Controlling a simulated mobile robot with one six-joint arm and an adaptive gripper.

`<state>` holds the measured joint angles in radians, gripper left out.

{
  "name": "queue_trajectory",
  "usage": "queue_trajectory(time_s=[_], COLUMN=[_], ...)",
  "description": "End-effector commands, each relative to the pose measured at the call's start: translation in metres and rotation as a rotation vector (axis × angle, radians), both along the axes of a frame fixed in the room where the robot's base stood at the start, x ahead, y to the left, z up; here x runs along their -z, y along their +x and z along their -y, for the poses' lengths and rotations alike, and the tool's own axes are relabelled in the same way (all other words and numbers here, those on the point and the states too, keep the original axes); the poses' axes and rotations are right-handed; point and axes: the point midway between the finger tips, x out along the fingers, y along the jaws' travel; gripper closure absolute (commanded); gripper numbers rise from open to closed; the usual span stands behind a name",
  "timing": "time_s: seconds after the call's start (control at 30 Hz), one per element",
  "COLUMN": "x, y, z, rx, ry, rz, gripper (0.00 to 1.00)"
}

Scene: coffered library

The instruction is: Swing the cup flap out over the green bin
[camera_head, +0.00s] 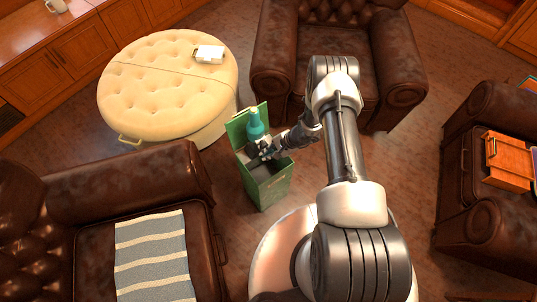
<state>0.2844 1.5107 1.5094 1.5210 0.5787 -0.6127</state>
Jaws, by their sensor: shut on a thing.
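The green bin (268,190) stands on the floor between the ottoman and the armchairs. Its green lid (237,128) stands raised at the back left, and the grey inside shows from above. A teal bottle-shaped thing (256,124) is upright over the bin's rear part, against the raised lid in this view. My gripper (264,149) is over the bin's opening, at the lower end of the teal thing, and looks shut on it. The fingertips are small and dark, so the exact contact is hard to see. I cannot make out a separate cup flap.
A round cream ottoman (150,90) with a white item (208,54) on it stands behind left. Brown leather seats surround the bin; the near left one bears a striped blanket (152,260). An orange-brown box (507,160) rests on the right seat. Wood floor shows between them.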

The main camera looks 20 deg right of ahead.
Motion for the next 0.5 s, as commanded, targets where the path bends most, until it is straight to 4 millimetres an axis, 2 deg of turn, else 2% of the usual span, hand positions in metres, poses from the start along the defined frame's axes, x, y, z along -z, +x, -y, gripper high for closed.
queue_trajectory(time_s=[0.47,0.5], x=[-0.0012,-0.0013], y=[0.0005,0.0006], z=[0.0011,0.0011], rx=[0.003,0.003], ry=[-0.009,-0.009], rz=[-0.013,-0.013], gripper=[1.00,0.91])
